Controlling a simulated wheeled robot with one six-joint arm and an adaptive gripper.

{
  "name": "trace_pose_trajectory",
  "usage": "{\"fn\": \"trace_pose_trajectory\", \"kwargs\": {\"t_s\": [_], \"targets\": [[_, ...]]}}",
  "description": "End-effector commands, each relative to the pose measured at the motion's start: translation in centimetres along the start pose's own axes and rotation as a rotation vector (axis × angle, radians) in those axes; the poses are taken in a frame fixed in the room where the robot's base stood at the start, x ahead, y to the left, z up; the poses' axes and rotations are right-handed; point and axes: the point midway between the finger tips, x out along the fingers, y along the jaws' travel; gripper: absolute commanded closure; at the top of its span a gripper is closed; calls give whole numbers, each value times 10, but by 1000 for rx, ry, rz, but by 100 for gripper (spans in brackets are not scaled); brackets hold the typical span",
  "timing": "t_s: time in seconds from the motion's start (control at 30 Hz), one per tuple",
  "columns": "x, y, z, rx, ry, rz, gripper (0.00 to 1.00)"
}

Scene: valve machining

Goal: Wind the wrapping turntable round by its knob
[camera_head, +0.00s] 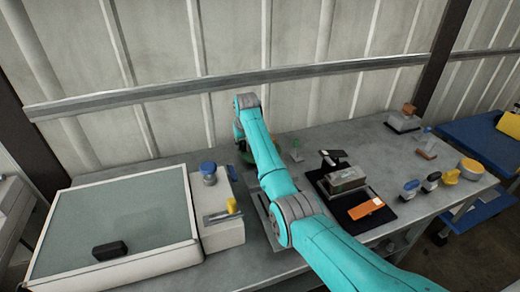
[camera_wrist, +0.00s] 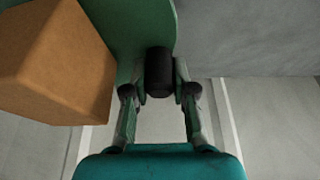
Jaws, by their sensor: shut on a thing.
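In the wrist view, the wrapping turntable is a green disc (camera_wrist: 130,35) with a rounded edge at the right. Its knob (camera_wrist: 159,75) is a short black cylinder near that edge. My gripper (camera_wrist: 160,92) is shut on the knob, with one finger on each side. A brown cardboard box (camera_wrist: 55,60) is at the left in the wrist view, over the disc. In the head view, my teal arm reaches to the back of the bench and hides the gripper and knob. Only a green bit of the turntable (camera_head: 244,146) seems to show beside the arm.
The grey bench (camera_head: 400,150) stands against a ribbed wall with a metal rail. A glass-topped white case (camera_head: 120,215) is at the left, beside a blue-capped item (camera_head: 208,172). Right of my arm are a black mat (camera_head: 385,212), an orange piece (camera_head: 366,207) and several small tools.

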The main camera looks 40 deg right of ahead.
Motion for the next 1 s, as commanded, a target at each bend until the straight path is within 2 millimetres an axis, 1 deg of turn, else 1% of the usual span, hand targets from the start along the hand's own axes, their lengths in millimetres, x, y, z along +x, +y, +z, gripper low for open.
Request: {"fn": "trace_pose_trajectory", "kwargs": {"t_s": [0.3,0.73,1.0], "targets": [[-6,-1,17,2,-1,2,100],[-8,-1,20,2,0,2,100],[-12,1,35,2,0,2,100]]}}
